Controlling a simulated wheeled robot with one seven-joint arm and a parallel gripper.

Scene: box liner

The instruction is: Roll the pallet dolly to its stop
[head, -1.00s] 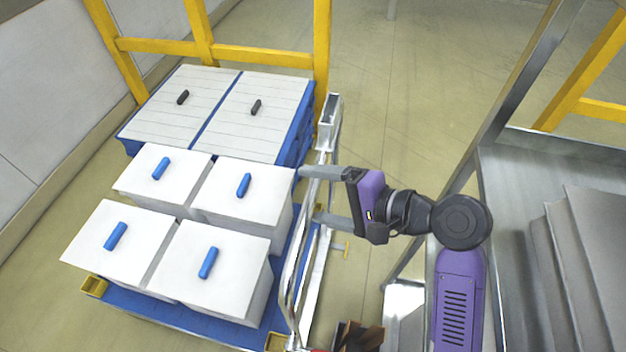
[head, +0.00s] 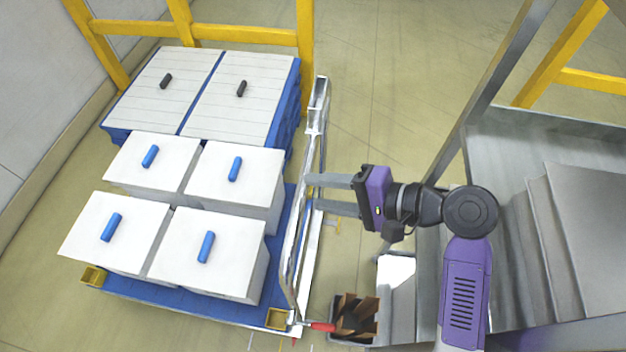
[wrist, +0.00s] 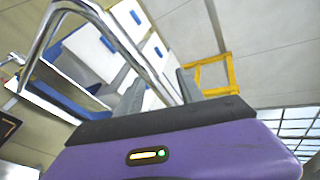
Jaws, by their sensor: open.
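The pallet dolly has a blue deck (head: 190,303) carrying white boxes with blue handles. A chrome push bar (head: 292,255) stands along its right side. My gripper (head: 314,194) is open, with both fingers pointing left at the push bar and their tips at or close to it. In the wrist view the chrome tube (wrist: 125,45) slopes down toward the space between the fingers (wrist: 160,92). I cannot tell whether it lies fully between them or touches them. I cannot identify the dolly's stop with certainty.
Blue crates with white slatted lids (head: 237,95) stand behind the boxes, near a yellow rail (head: 245,35). An open bin of brown pieces (head: 355,317) and a red lever (head: 319,326) are at the front. A metal bench with grey sheets (head: 590,235) is at right. Floor beyond the push bar is clear.

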